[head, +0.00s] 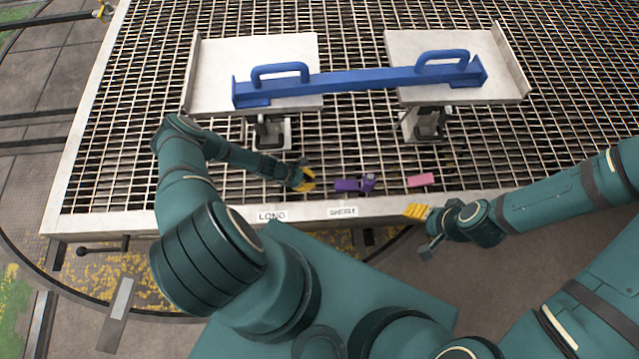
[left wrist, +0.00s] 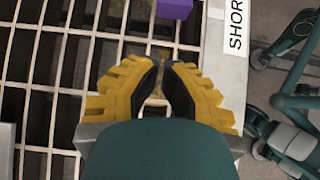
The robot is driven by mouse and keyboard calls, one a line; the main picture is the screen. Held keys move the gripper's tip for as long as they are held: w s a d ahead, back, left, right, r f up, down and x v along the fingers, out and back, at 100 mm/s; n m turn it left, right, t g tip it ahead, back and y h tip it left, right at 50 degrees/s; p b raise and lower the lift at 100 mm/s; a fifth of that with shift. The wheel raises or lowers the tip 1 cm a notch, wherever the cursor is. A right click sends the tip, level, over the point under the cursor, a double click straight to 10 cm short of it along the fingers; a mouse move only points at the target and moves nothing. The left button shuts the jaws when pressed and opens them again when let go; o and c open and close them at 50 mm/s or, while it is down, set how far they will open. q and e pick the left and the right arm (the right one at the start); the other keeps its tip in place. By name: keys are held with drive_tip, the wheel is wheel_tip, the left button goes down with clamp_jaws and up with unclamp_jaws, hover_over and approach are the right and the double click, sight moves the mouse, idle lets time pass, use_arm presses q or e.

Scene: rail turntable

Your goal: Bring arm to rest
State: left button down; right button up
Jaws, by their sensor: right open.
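My left gripper (head: 306,180) is over the grating near the front rim of the table, just left of the purple part. In the left wrist view its yellow fingers (left wrist: 160,68) are close together with a narrow gap between them; I see nothing held. My right gripper (head: 418,212) is at the front edge, below the pink block, with yellow fingertips showing; it is open, and I see nothing in it. My arm links hide part of the front edge.
A blue bar (head: 350,82) with two handles spans two pale plates (head: 215,60) (head: 510,85). A purple part (head: 346,185) and a pink block (head: 421,180) lie on the grating (head: 130,130). Labels LONG (head: 271,216) and SHORT (left wrist: 236,25) mark the front rim.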

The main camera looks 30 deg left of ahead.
use_arm(q)
drive_tip(key=p+v, duration=0.1)
drive_tip(key=v, duration=0.5)
drive_tip(key=shift+r, duration=0.15)
drive_tip(key=s+d+r+m+g+y, duration=0.1)
drive_tip(key=s+d+r+m+y, duration=0.1)
drive_tip(key=d+r+m, duration=0.8)
drive_tip(key=s+d+r+m+g+y, duration=0.2)
drive_tip(key=s+d+r+m, duration=0.2)
drive_tip(key=d+r+m, duration=0.5)
wheel_tip(320, 180, up, 8)
drive_tip(key=m, duration=0.3)
drive_tip(key=shift+s+d+m, duration=0.3)
drive_tip(key=shift+s+d, duration=0.05)
drive_tip(key=shift+d, duration=0.05)
